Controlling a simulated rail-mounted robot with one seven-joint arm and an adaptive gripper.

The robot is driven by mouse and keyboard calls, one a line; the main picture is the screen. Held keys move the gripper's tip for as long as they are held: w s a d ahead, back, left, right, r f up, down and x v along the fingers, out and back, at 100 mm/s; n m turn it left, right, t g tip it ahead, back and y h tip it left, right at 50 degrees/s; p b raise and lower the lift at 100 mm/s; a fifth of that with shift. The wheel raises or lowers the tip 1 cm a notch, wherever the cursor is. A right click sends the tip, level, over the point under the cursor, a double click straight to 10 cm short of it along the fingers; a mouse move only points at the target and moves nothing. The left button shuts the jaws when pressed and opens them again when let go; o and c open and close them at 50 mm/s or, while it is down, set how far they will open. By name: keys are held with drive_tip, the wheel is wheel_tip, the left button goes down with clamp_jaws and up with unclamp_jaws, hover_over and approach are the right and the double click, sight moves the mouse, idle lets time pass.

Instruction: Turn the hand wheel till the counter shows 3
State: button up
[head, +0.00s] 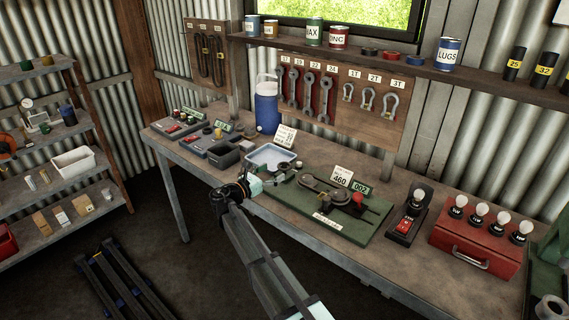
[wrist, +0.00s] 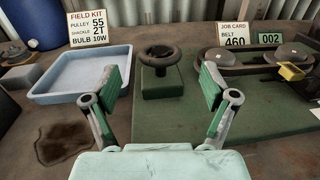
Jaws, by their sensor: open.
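The dark hand wheel (wrist: 160,54) stands on a small green block at the left end of the green board (wrist: 185,120). In the head view the wheel (head: 283,167) shows just beyond my gripper. The counter (wrist: 270,38) reads 002 and stands at the back of the board; it also shows in the head view (head: 360,187). My gripper (wrist: 160,76) is open and empty. Its two fingers are spread to either side of the wheel's block, on the near side, apart from the wheel. In the head view my gripper (head: 264,181) is over the bench.
A blue tray (wrist: 80,95) lies left of the wheel, with a field kit card (wrist: 94,27) behind it. Belt pulleys (wrist: 235,57) and a job card reading BELT 460 (wrist: 236,35) are to the right. A lamp stand (head: 405,228) and a red toolbox (head: 470,250) stand farther right.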

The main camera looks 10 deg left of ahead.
sight(279, 168)
drive_tip(key=p+x, duration=0.1)
drive_tip(key=x, duration=0.5)
drive_tip(key=shift+w+d, duration=0.2)
drive_tip(key=c, duration=1.2)
